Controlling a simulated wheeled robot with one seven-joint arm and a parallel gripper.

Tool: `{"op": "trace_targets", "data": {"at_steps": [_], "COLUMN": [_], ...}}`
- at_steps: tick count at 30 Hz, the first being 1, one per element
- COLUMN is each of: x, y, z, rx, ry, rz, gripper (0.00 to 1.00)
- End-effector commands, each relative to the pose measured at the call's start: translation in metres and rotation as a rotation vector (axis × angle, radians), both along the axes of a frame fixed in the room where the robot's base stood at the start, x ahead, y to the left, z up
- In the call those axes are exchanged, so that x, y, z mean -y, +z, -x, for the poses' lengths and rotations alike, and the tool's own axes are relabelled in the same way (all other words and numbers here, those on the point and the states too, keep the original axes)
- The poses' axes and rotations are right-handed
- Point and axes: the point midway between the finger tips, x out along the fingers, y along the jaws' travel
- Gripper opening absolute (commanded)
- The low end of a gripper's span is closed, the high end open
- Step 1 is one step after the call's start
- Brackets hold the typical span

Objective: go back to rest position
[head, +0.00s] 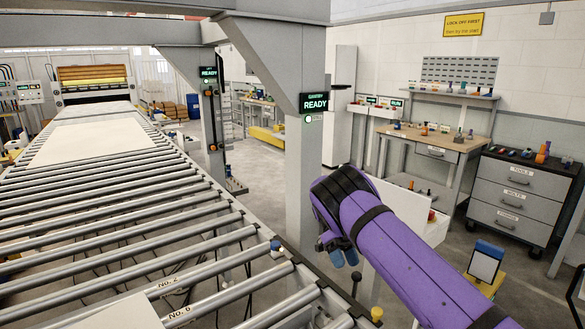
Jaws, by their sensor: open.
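My purple arm (395,255) reaches in from the lower right and bends down at a black-banded joint. My gripper (344,257) shows small and partly hidden below that joint, with two bluish fingertips apart. It looks open, and I see nothing between the fingers. It hangs just right of the roller conveyor's near edge, in front of the grey gantry post.
The roller conveyor (150,232) fills the left, with a pale sheet (90,141) lying on it. The gantry post (305,150) bears a "READY" display (314,102). A workbench (432,143) and drawer cabinet (522,198) stand right. Open floor lies behind the post.

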Motion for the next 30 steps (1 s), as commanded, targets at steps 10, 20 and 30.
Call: {"op": "trace_targets", "data": {"at_steps": [10,20,30], "x": [0.031,0.067,0.098], "y": [0.090,0.187,0.272], "z": [0.004,0.033,0.087], "rx": [0.080,0.202,0.341], "ry": [0.090,0.287,0.572], "rz": [-0.298,-0.624,-0.884], "gripper": [0.64,0.64,0.64]}}
